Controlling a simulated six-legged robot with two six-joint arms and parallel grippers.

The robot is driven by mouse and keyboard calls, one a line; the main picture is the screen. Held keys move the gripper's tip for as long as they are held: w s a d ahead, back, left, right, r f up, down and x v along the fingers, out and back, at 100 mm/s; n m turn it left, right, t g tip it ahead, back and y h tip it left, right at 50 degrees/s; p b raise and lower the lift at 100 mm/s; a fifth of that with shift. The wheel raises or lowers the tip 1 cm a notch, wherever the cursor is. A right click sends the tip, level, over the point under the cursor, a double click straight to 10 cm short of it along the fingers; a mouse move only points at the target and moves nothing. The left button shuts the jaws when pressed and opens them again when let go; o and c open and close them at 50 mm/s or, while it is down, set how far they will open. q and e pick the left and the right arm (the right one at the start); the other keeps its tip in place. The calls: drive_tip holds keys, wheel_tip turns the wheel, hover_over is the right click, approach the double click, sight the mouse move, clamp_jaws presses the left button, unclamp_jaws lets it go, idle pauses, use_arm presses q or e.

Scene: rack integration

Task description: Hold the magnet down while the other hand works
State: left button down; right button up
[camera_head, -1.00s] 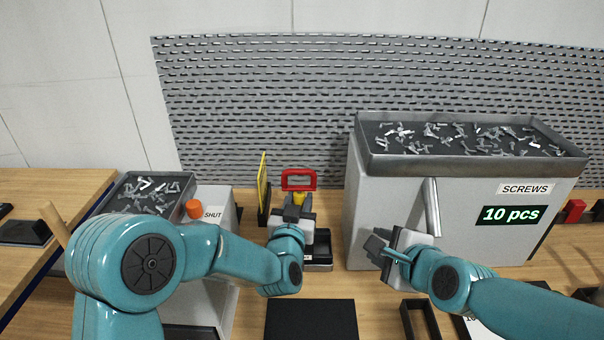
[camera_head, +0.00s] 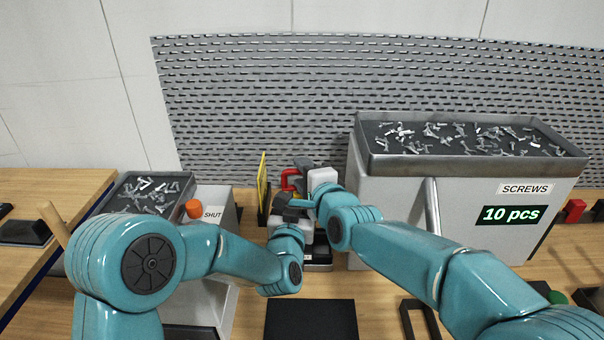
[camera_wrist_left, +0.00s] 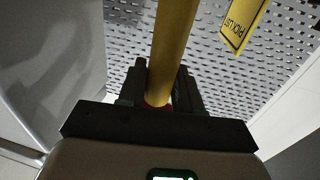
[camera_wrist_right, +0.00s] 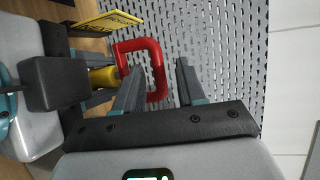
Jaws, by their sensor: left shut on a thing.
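The magnet shows as a red loop (camera_wrist_right: 158,70) with a yellow part (camera_wrist_right: 104,78) in the right wrist view. In the head view the red loop (camera_head: 288,180) is partly hidden behind my grippers. My left gripper (camera_wrist_left: 162,82) is shut on the yellow part, which runs up between its fingers in the left wrist view. My right gripper (camera_wrist_right: 160,66) is open, its fingers on either side of the loop's near bar in the picture. I cannot tell whether they touch it. The magnet's lower end is hidden.
A large screw bin (camera_head: 460,162) stands close on the right, with a metal chute (camera_head: 432,206). A smaller screw tray and a box marked SHUT (camera_head: 215,212) stand on the left. A yellow pick-list card (camera_head: 262,174) is beside the magnet. A perforated panel (camera_head: 260,100) is behind.

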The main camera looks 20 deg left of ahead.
drive_tip(key=shift+w+a+f, duration=0.15)
drive_tip(key=shift+w+a, duration=0.1)
drive_tip(key=shift+w, duration=0.1)
clamp_jaws()
